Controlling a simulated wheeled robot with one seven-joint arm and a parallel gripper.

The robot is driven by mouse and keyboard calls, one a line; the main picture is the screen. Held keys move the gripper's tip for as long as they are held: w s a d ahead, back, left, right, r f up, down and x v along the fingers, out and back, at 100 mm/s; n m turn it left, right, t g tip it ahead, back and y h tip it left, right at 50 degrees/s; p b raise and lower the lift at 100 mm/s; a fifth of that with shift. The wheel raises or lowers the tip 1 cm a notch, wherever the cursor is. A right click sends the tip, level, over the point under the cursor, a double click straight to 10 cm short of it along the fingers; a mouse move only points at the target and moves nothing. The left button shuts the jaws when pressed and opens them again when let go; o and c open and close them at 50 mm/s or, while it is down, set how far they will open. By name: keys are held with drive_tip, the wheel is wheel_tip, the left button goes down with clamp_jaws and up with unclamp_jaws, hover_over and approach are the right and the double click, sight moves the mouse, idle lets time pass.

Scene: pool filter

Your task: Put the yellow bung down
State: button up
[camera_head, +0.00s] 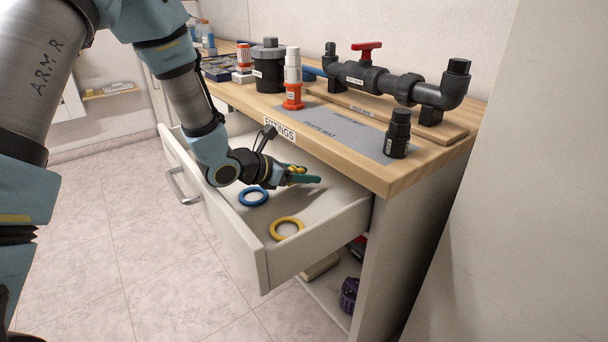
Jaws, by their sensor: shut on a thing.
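My gripper (308,179) reaches into the open drawer from the left, its green fingers pointing right. It is shut on the yellow bung (297,169), of which only a small yellow part shows by the fingers. The rest of the bung is hidden by the gripper. I cannot tell whether the bung touches the drawer floor. The open drawer (232,225), labelled FITTINGS at the counter edge, also holds a blue ring (243,201) and a yellow ring (274,230), lying flat to the left of and in front of the gripper.
The wooden counter (424,170) above the drawer bears a grey parts mat (345,134), a black fitting (397,136), an orange-and-white bottle (293,78), a dark canister (268,68) and a pipe assembly with a red-handled valve (365,75). The drawer floor is clear right of the rings.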

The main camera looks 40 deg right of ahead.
drive_tip(key=shift+f+b, duration=0.4)
drive_tip(key=shift+b, duration=0.05)
drive_tip(key=o, duration=1.3)
drive_tip(key=shift+s+a+f, duration=0.1)
drive_tip(key=shift+a+f, duration=0.05)
drive_tip(key=shift+r+p, duration=0.35)
drive_tip(key=shift+p, duration=0.2)
drive_tip(key=v, duration=1.2)
drive_tip(key=shift+r, duration=0.45)
